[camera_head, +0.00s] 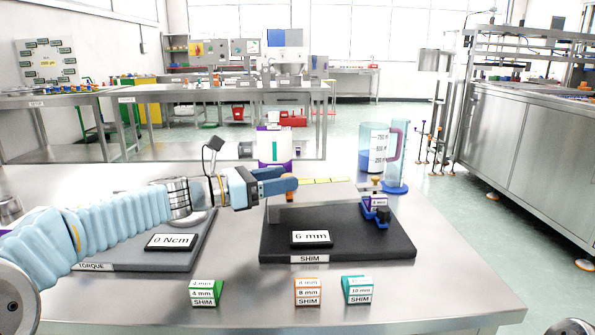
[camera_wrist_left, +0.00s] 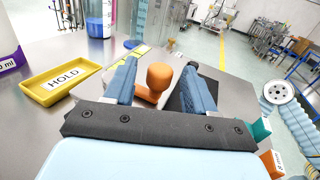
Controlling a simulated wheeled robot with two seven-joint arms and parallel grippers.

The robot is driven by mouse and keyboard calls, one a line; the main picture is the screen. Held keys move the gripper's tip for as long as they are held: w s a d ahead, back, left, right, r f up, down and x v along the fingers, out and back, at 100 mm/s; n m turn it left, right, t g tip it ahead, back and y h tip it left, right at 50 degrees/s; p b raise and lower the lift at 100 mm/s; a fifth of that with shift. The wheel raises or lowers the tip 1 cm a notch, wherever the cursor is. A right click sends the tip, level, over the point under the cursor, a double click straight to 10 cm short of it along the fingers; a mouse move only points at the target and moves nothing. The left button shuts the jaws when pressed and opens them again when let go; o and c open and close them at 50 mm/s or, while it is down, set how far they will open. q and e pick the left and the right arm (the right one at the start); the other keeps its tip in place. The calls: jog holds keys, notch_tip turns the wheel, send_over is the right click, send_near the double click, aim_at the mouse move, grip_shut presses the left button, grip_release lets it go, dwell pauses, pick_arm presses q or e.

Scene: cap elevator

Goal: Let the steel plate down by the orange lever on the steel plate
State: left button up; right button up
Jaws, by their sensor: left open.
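The orange lever (camera_head: 291,183) has a rounded knob and sits at the left edge of the steel plate (camera_head: 325,203). The plate stands raised over the black SHIM base (camera_head: 345,245), whose display reads 6 mm. My left gripper (camera_head: 280,182) is open, with its fingers around the lever. In the left wrist view the orange lever (camera_wrist_left: 159,78) stands between the two blue fingers of my left gripper (camera_wrist_left: 160,66), with gaps visible. Its lower part is partly hidden by the gripper. My right gripper is not in view.
A TORQUE base (camera_head: 180,255) lies left, under my arm. Green, orange and teal shim blocks (camera_head: 307,291) stand in front. A measuring jug (camera_head: 374,150) and a yellow HOLD tray (camera_wrist_left: 68,80) are behind.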

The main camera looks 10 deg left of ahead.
pick_arm(q)
jog(key=shift+p+x, duration=0.3)
jog(key=shift+x, duration=1.85)
grip_shut()
